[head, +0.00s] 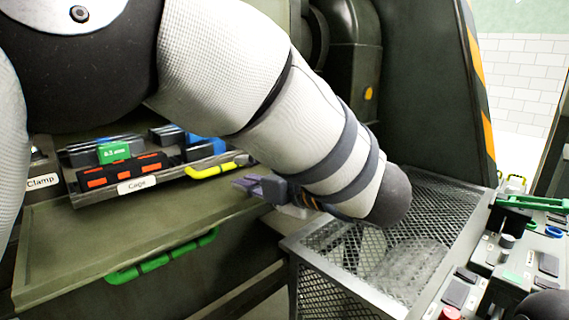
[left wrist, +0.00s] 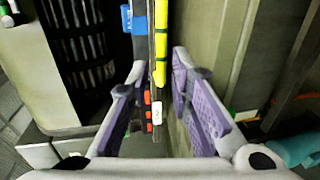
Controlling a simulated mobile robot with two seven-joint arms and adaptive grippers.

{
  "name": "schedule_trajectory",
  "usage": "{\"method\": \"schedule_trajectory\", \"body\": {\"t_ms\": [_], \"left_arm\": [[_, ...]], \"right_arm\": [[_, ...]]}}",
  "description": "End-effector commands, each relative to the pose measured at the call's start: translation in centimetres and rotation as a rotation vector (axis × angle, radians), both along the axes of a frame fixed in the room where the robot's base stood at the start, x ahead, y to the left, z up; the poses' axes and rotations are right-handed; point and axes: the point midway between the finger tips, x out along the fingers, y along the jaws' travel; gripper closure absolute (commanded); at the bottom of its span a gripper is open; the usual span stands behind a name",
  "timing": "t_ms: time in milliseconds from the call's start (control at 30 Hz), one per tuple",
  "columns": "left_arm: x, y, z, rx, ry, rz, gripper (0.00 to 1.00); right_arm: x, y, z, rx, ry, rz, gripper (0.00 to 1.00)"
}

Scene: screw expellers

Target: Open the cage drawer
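The cage drawer (head: 137,185), with a white "Cage" label, is at the left in the head view. Its yellow handle (head: 216,169) is at its right end. My left gripper (head: 250,184) is just right of and slightly below the handle, partly hidden by my forearm. In the left wrist view, the two purple-padded fingers (left wrist: 159,72) are apart. The yellow handle (left wrist: 160,48) lies between and beyond them, with visible gaps. My right gripper is not in view.
A lower panel with a green handle (head: 162,257) is under the cage drawer. A metal mesh tray (head: 450,215) lies below my forearm. A control panel (head: 513,262) with buttons stands at right. A "Clamp" label (head: 41,181) is at far left.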

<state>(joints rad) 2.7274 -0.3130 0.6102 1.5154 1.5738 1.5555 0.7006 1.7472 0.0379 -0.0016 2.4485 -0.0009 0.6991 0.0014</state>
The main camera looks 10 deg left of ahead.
Motion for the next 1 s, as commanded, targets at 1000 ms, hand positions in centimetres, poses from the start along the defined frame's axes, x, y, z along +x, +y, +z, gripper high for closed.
{"method": "schedule_trajectory", "body": {"t_ms": [1000], "left_arm": [[4.8,6.2,-1.6,0.001,0.001,0.000,1.00]], "right_arm": [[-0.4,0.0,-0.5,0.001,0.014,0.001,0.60]]}}
